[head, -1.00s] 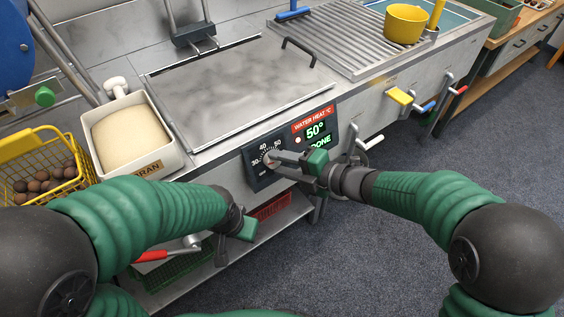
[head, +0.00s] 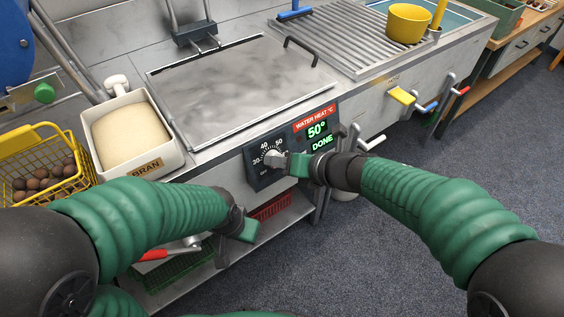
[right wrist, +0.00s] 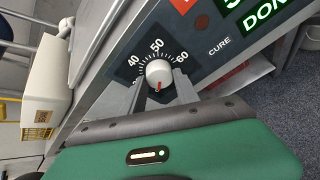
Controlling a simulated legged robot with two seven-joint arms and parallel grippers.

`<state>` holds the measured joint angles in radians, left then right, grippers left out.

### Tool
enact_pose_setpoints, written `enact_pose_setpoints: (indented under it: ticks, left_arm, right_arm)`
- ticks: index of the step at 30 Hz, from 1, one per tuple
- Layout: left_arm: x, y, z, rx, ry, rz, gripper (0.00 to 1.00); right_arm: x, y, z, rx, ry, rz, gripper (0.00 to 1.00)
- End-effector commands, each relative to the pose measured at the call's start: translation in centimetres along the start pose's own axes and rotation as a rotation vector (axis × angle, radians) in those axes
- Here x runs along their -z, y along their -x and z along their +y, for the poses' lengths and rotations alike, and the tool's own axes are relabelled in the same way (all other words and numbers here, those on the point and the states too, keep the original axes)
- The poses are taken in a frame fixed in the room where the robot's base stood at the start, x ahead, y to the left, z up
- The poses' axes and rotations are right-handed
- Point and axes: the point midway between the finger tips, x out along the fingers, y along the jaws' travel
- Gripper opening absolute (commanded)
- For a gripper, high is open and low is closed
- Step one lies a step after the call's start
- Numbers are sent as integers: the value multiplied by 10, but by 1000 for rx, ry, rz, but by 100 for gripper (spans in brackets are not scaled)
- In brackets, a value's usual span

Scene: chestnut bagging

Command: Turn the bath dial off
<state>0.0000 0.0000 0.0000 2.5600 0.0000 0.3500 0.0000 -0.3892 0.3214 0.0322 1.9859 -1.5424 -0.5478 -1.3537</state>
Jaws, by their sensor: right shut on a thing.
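The bath dial (head: 272,156) is a pale round knob on the dark control panel (head: 254,173) at the bath's front. In the right wrist view the dial (right wrist: 159,70) sits in a scale with 40, 50 and 60 readable; its red mark points down the picture, away from these numbers. My right gripper (head: 278,161) is shut on the dial, with one grey finger on each side in the right wrist view (right wrist: 158,86). The display (head: 318,135) reads 50° and DONE. My left gripper (head: 243,229) hangs below the panel, away from the dial; its jaws are unclear.
A bran tub (head: 175,162) and a yellow basket (head: 72,187) of chestnuts stand at left. The bath lid (head: 235,90) is down. Several coloured lever handles (head: 403,97) stick out of the front at right. The floor at right is clear.

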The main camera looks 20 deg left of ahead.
Motion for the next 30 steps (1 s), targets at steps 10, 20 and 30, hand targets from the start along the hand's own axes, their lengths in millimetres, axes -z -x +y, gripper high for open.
enact_pose_setpoints:
  ticks: [10,20,30]
  left_arm:
    - [-1,-5,0,0,0,0,0]
    - [-1,-6,0,0,0,0,0]
    - [-1,-5,0,0,0,0,0]
  right_arm:
    - [7,-2,-3,45,117,9,0]
    - [7,-2,-2,50,133,9,0]
    - [5,-2,-2,49,132,6,59]
